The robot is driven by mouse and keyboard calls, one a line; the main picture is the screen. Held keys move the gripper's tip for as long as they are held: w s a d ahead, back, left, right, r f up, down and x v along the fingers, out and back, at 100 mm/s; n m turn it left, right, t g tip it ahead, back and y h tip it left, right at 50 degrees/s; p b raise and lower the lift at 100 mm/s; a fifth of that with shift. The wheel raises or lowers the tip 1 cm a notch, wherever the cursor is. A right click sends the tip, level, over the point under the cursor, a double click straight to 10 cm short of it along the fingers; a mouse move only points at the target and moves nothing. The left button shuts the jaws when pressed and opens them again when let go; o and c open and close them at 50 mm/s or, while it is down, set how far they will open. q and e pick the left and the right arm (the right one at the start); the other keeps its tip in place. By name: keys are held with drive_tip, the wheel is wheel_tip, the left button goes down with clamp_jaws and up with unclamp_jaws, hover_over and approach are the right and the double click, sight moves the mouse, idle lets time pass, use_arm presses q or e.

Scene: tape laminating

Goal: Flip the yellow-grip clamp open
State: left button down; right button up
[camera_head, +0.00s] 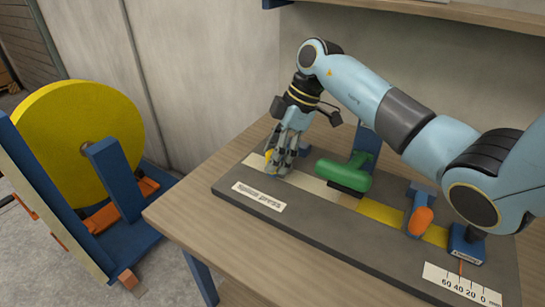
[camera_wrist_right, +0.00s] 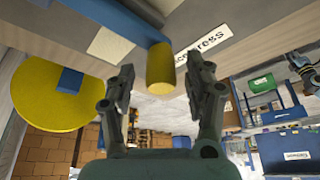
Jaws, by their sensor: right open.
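The yellow-grip clamp shows as a small yellow patch (camera_head: 268,156) at the left end of the splice press in the head view, mostly hidden by my right gripper (camera_head: 280,157). In the right wrist view its yellow cylindrical grip (camera_wrist_right: 160,70) sits at the end of a blue lever (camera_wrist_right: 105,20). The open fingers of my right gripper (camera_wrist_right: 161,78) stand on either side of the grip's end, with visible gaps; whether either touches is not clear. My left gripper is not in view.
The dark press base (camera_head: 330,228) lies on a wooden table (camera_head: 185,210). A green-handled tool (camera_head: 347,172) and an orange-grip clamp (camera_head: 420,221) stand to the right along the pale and yellow strip. A large yellow roll (camera_head: 75,140) on a blue stand is at the left.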

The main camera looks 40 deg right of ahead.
drive_tip(key=shift+x, duration=0.75)
clamp_jaws()
